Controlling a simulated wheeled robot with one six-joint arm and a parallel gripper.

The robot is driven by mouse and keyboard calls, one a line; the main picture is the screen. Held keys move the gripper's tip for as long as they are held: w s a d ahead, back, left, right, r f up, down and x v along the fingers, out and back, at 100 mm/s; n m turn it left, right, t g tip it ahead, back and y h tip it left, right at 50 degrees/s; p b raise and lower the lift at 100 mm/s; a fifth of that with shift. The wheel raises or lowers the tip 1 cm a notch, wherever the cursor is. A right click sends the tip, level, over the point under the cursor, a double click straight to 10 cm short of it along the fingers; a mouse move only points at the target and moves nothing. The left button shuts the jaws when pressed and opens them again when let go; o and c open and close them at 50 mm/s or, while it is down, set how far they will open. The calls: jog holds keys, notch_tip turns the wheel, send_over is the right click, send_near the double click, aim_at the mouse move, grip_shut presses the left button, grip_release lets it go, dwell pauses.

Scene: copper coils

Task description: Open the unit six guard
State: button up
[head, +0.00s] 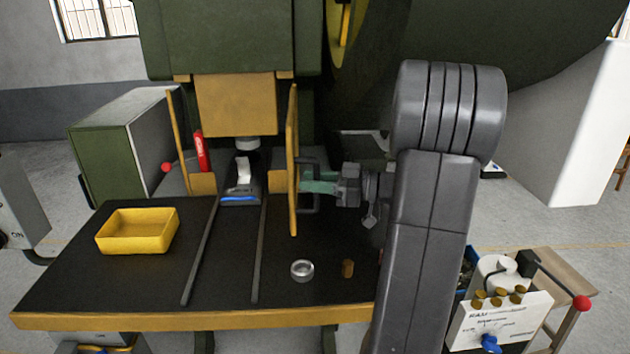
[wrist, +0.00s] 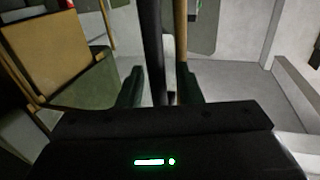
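The yellow guard panel (head: 292,165) stands nearly edge-on at the right side of the press opening, and the space under the yellow ram block is exposed to its left. A dark bar handle (head: 309,208) sticks out from the panel's right face. My gripper (head: 305,187), with green fingers, reaches in from the right at the handle. In the wrist view a dark upright bar (wrist: 152,50) passes between the two spread fingers (wrist: 160,88), with a pale gap beside the right finger. A yellow edge (wrist: 180,45) stands behind that finger. Firm contact is not visible.
A yellow tray (head: 137,245) stands on the left of the black table (head: 225,285). A clear ring (head: 302,270) and a small brown cylinder (head: 348,268) lie near the front. A red-knobbed lever (head: 570,295) and control box (head: 497,320) are at right.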

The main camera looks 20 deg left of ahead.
jog(key=shift+d, duration=0.1)
jog(key=w+d+b, duration=0.1)
jog(key=d+b, duration=0.2)
jog(key=d, duration=1)
jog(key=shift+w+d, duration=0.3)
jog(key=shift+w, duration=0.1)
jog(key=shift+a, duration=0.1)
jog(key=a+p, duration=0.1)
jog(key=a, duration=0.3)
jog(key=s+a+p, duration=0.1)
jog(key=a, duration=0.4)
jog(key=a+p, duration=0.1)
jog(key=a, duration=0.3)
jog(key=shift+s+a, duration=0.3)
jog(key=shift+s, duration=0.05)
